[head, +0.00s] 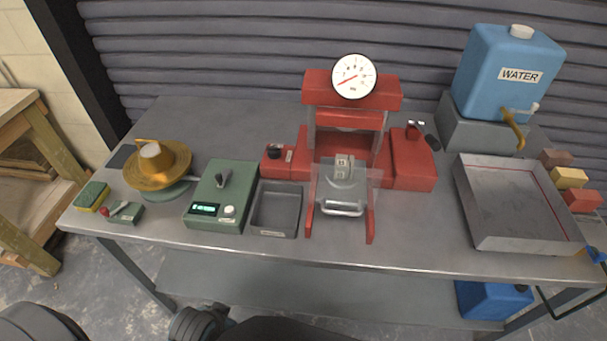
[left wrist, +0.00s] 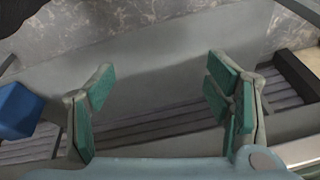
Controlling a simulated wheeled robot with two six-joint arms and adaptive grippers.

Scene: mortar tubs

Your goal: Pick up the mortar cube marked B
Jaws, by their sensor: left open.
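A small pale grey cube (head: 342,165) with a dark mark on its face sits in the red press (head: 410,160), behind a clear guard with a handle. The mark is too small to read surely as B. My left gripper shows in the left wrist view (left wrist: 160,110), its green-padded fingers wide apart with nothing between them. It is away from the cube, which does not show in that view. My right gripper is not in view.
Coloured bricks (head: 570,178) lie at right.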

